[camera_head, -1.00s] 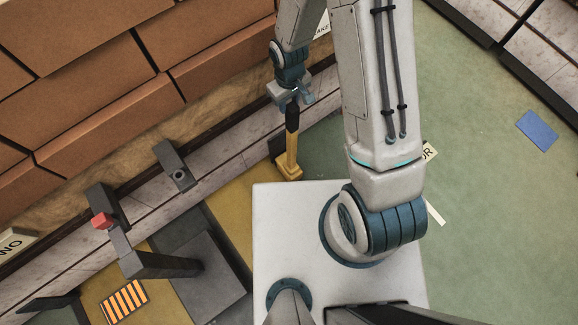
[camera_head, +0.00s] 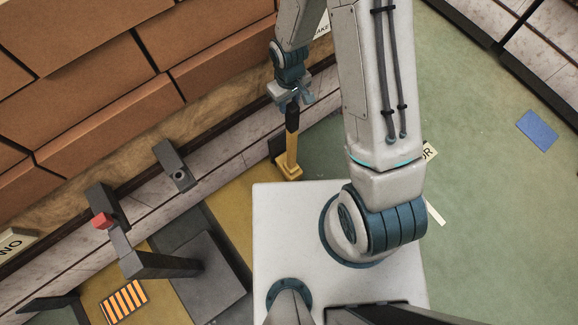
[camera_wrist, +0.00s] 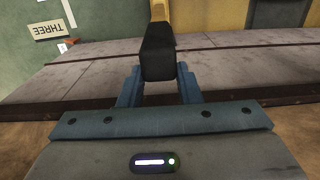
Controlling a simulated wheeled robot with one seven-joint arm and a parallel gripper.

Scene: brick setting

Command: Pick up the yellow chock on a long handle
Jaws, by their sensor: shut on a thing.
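The yellow chock (camera_head: 289,166) hangs or stands upright near the brown wall in the head view, with its long yellow handle ending in a black grip (camera_head: 292,117). My gripper (camera_head: 292,100) is shut on the black grip at the top of the handle. In the wrist view the black grip (camera_wrist: 158,52) sits between the two blue fingers of my gripper (camera_wrist: 159,84), with a bit of the yellow handle (camera_wrist: 177,14) beyond it. I cannot tell whether the chock's base touches the floor.
Brown stacked blocks (camera_head: 90,90) line the left.

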